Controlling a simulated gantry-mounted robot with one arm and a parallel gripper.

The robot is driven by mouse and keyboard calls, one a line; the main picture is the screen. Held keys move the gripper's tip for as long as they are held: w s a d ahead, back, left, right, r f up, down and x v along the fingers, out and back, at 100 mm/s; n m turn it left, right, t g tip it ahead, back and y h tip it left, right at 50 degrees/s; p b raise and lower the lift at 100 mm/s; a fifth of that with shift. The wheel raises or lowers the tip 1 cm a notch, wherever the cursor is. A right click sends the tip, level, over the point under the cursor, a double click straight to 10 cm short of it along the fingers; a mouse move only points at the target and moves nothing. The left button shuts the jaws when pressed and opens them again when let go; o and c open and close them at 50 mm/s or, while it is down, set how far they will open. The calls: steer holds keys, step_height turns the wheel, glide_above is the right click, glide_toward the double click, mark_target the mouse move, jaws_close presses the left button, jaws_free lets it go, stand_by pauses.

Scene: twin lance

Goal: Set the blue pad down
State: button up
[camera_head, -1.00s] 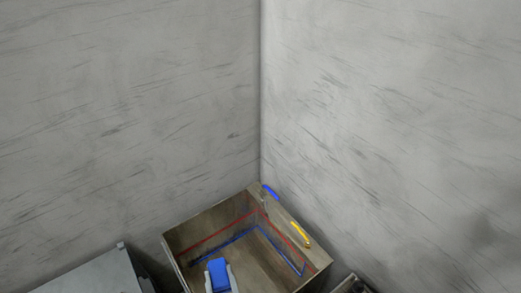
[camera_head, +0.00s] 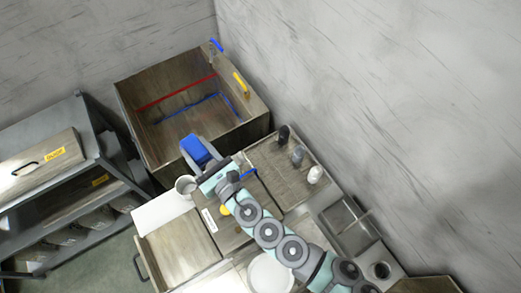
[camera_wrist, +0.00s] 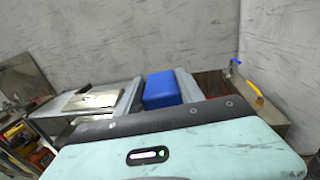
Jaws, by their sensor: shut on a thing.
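The blue pad (camera_head: 194,150) is a small blue block held in my gripper (camera_head: 200,152), near the front edge of the wooden box. In the wrist view the blue pad (camera_wrist: 162,90) sits between the two grey fingers of my gripper (camera_wrist: 160,92), which are shut on it. The pad is held up in the air, and its underside is hidden. The open wooden box (camera_head: 130,98) has a red line and a blue line on its inner walls. A blue handle (camera_head: 216,45) and a yellow handle (camera_head: 240,83) are at its right rim.
A grey shelf rack (camera_head: 75,120) stands at the left. A white cup (camera_head: 186,185) is close below my gripper. A wooden tray (camera_head: 275,165) with several small bottles stands right of my gripper. A white round plate (camera_head: 270,274) lies at the front. Walls stand behind the box.

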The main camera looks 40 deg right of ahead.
steer(key=s+d+f+h+b, duration=0.1)
steer(key=d+f+b, duration=0.25)
steer(key=d, duration=0.25)
steer(key=s+d+f+b, duration=0.1)
steer(key=d+f+b, duration=0.2)
steer(key=d+b, duration=0.3)
steer(key=m+h+b, duration=0.1)
steer(key=m+b, duration=0.1)
steer(key=b, duration=0.3)
glide_above(269, 166)
step_height(269, 166, down, 2)
step_height(269, 166, down, 15)
steer(key=b, duration=1)
steer(key=shift+a+f+b, duration=0.15)
steer(key=shift+b, duration=0.25)
steer(key=shift+f+b, duration=0.45)
steer(key=shift+f, duration=1.85)
steer(key=shift+f, duration=0.2)
steer(key=o, duration=1.4)
steer(key=shift+r, duration=0.1)
